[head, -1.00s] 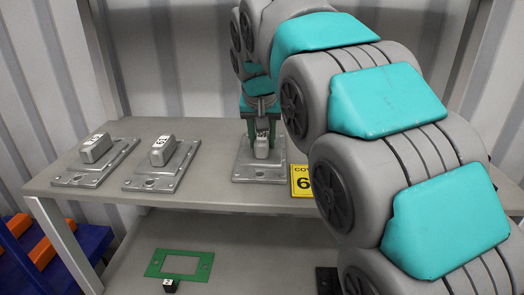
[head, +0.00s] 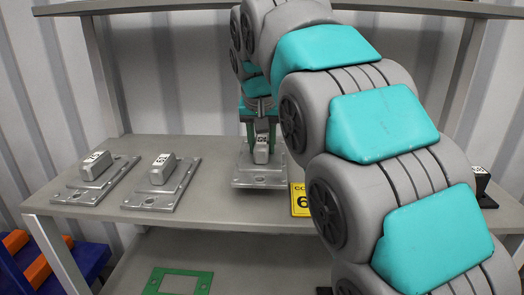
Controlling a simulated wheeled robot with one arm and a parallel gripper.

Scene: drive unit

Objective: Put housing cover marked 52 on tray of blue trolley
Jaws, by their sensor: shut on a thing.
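Three grey metal housing covers, each a flat plate with a raised block and a white label, show in the head view. The left cover (head: 95,178) and the middle cover (head: 160,183) lie on the grey shelf (head: 228,215). My gripper (head: 261,140) points down and is shut on the raised block of the right cover (head: 258,178), which appears lifted slightly off the shelf. Its label is partly hidden by the fingers, and I cannot read any label surely as 52. A blue structure (head: 75,268) at the lower left may be part of the blue trolley; no tray is clear.
A yellow sign (head: 300,204) stands at the shelf's front, partly behind my arm. A green frame-shaped plate (head: 178,282) lies on the lower shelf. A black labelled item (head: 483,181) stands at the right. Orange bars (head: 36,272) sit by the blue structure. Shelf uprights flank my arm.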

